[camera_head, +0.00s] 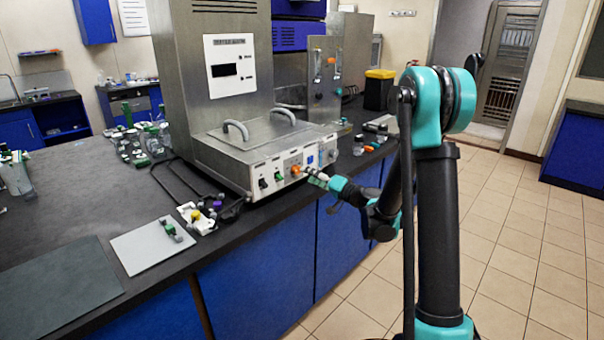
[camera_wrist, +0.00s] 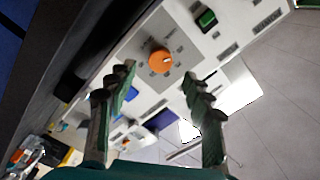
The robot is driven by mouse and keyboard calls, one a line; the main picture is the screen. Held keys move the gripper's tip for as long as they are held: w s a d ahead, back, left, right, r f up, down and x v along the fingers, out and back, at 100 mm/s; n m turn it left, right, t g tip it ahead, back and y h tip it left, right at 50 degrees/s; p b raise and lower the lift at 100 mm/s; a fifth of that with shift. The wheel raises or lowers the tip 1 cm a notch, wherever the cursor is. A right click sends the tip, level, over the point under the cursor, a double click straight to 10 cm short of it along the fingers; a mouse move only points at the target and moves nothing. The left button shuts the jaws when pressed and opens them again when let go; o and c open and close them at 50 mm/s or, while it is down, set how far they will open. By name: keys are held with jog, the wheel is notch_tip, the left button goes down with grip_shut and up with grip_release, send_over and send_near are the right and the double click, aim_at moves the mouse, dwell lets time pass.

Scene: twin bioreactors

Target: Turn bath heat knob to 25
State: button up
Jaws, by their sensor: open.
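An orange round knob (camera_head: 296,170) sits on the front panel of the steel bath unit (camera_head: 262,152). It also shows in the wrist view (camera_wrist: 159,61), with a small pale mark on its right side. The labels and scale around it are too small to read. My gripper (camera_head: 315,177) is in front of the panel, close to this knob. In the wrist view my gripper (camera_wrist: 160,73) is open. Its two dark green fingers are spread either side of the knob, and the knob lies just beyond the fingertips. I cannot tell whether either finger touches it.
The lid handles (camera_head: 236,131) rise above the panel. A grey mat (camera_head: 140,255) lies on the black bench. The tiled floor at right is clear.

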aim_at(296, 170)
jog(key=shift+x, duration=2.4)
jog(key=c, duration=1.2)
